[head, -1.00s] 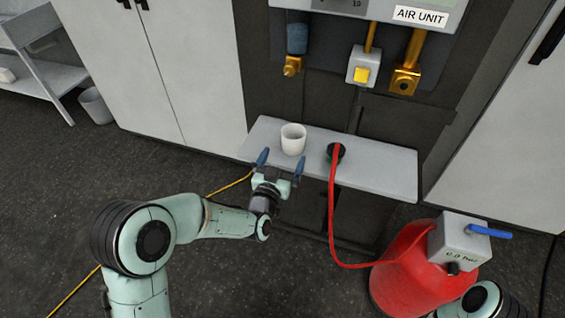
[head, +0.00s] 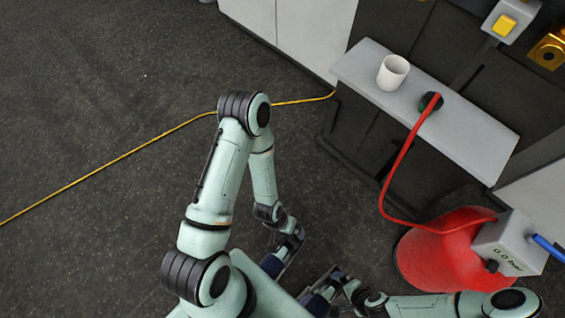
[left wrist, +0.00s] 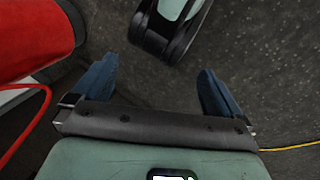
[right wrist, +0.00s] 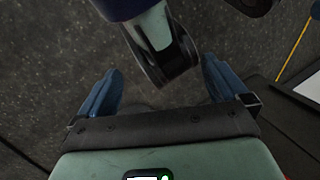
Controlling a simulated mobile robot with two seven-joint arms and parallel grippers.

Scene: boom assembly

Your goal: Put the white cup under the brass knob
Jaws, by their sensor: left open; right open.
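The white cup (head: 393,72) stands upright and open on the grey shelf (head: 466,135), left of the red hose's dark fitting. No gripper touches it. A square brass fitting (head: 548,52) shows at the top right. The round brass knob below the blue cylinder, seen earlier, is not clearly in view now. My left gripper (head: 272,264) is open and empty, low in front of my body, well away from the shelf; its blue fingers show apart in the left wrist view (left wrist: 157,85). My right gripper (head: 317,300) is close by, open and empty, also in the right wrist view (right wrist: 161,85).
A red tank (head: 445,255) with a grey gauge box (head: 508,243) and blue lever stands right, near my right arm. A red hose (head: 386,190) hangs from the shelf to it. A yellow cable (head: 120,157) crosses the open floor at left. A yellow button box (head: 512,18) is above the shelf.

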